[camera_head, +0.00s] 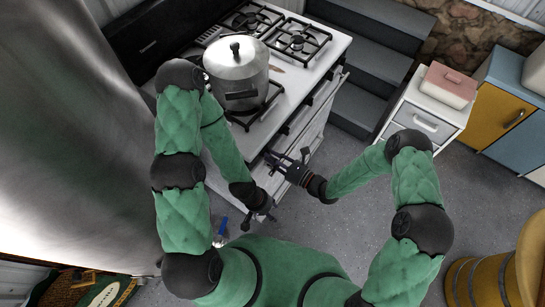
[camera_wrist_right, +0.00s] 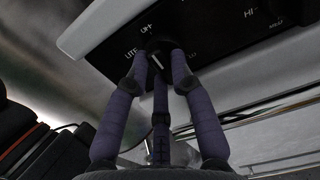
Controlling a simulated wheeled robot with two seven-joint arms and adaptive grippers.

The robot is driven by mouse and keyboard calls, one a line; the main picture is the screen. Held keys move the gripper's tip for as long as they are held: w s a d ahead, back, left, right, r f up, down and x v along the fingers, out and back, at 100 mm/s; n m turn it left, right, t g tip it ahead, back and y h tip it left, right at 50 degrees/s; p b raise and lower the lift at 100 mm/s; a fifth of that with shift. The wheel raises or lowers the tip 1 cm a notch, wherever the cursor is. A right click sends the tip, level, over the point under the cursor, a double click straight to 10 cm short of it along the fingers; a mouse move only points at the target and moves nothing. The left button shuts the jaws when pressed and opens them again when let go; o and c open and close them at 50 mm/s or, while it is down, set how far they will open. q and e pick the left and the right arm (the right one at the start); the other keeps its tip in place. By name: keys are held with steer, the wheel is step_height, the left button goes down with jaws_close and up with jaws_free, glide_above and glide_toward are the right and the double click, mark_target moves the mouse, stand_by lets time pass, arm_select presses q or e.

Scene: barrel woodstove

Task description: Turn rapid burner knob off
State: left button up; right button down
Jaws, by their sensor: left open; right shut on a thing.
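The white stove (camera_head: 330,48) stands at the top middle of the head view, with a black control panel along its front edge. In the right wrist view, a dark round knob (camera_wrist_right: 156,48) with a white pointer line sits on the black panel (camera_wrist_right: 215,30). White lettering, including LITE and HI, surrounds the knob. My right gripper (camera_head: 272,158) is at the stove front. In the wrist view its fingers (camera_wrist_right: 160,60) are closed around the knob and partly hide it.
A lidded metal pot (camera_head: 235,72) stands on a burner at the stove's left. Several other burner grates are bare. A white cabinet (camera_head: 425,118) with a pink-lidded box stands to the right. A wooden barrel (camera_head: 480,285) is at lower right. Grey floor between is clear.

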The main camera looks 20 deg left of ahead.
steer(key=shift+f, duration=0.15)
steer(key=c, duration=1.1)
jaws_free()
steer(key=shift+o, duration=0.2)
steer(key=shift+d, duration=0.1)
steer(key=v, duration=1.2)
